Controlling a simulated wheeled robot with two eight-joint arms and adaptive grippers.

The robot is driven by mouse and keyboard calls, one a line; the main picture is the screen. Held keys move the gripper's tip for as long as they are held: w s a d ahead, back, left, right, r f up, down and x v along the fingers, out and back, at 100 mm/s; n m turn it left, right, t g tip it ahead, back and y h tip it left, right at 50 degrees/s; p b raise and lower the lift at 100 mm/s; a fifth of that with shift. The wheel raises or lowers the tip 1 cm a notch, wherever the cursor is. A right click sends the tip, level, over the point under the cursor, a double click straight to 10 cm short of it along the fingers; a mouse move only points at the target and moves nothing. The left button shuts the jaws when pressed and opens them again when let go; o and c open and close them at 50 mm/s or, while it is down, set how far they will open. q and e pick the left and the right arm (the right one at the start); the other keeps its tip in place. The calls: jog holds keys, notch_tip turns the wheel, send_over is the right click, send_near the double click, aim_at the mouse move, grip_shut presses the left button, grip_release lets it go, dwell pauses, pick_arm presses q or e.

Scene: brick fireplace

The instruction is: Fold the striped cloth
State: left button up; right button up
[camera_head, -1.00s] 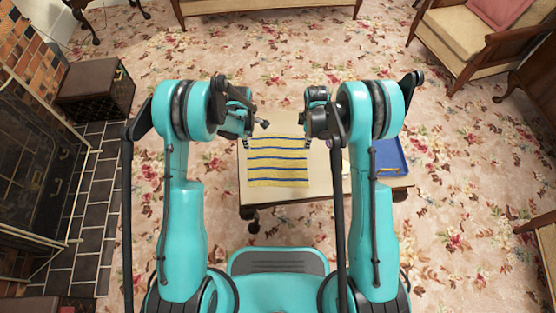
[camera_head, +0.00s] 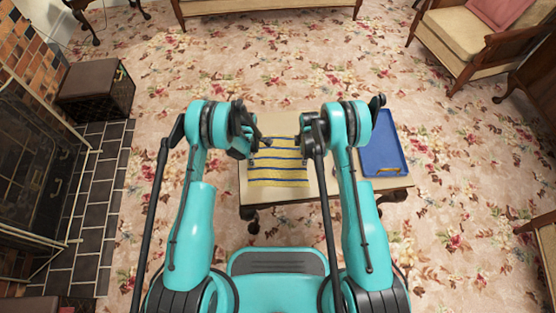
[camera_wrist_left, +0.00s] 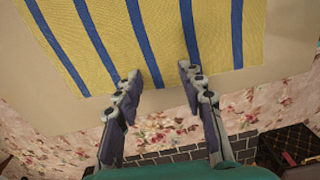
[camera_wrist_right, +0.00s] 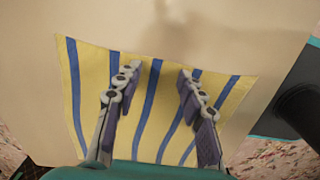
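The striped cloth (camera_head: 278,171), yellow with blue stripes, lies flat and spread on the table (camera_head: 323,185). My left gripper (camera_head: 257,143) is over its far left part in the head view. In the left wrist view my left gripper (camera_wrist_left: 160,77) is open, its fingertips over the edge of the cloth (camera_wrist_left: 110,30), with nothing between them. My right gripper (camera_head: 302,145) is near the far right corner. In the right wrist view my right gripper (camera_wrist_right: 157,73) is open above the cloth (camera_wrist_right: 150,128), empty. Whether the fingertips touch the cloth I cannot tell.
A blue tray (camera_head: 381,155) lies on the right end of the table. Bare tabletop shows beyond and around the cloth. A dark box seat (camera_head: 95,88) stands by the fireplace at the left. Armchairs and a sofa stand farther off on the flowered carpet.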

pick_arm(q)
jog(key=shift+f, duration=0.2)
pick_arm(e)
jog(key=shift+f, duration=0.2)
pick_arm(q)
jog(key=c, duration=0.4)
pick_arm(e)
jog(key=shift+r, duration=0.1)
jog(key=c, duration=0.4)
pick_arm(q)
grip_shut()
pick_arm(e)
grip_shut()
pick_arm(q)
jog(key=shift+f, duration=0.1)
